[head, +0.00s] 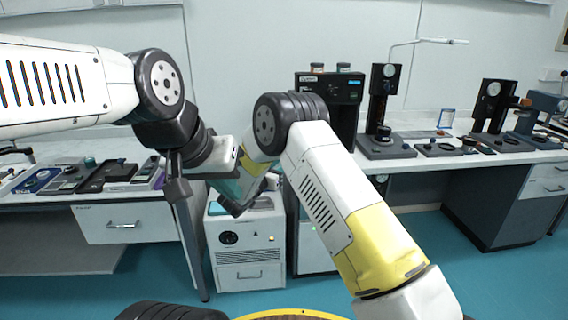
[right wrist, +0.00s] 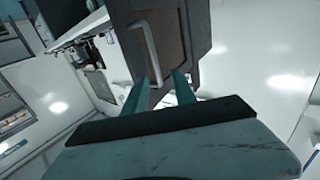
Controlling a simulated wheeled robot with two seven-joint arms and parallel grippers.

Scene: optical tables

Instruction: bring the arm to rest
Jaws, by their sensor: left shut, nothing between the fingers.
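My left arm comes in from the left in the head view and bends down at a black joint.
The left bench (head: 120,187) carries several small devices. A white wheeled cabinet (head: 250,255) stands between the benches, close behind both arms. The right bench (head: 480,162) holds optical stands and a black instrument (head: 342,88). The teal floor (head: 400,235) is clear at the right.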

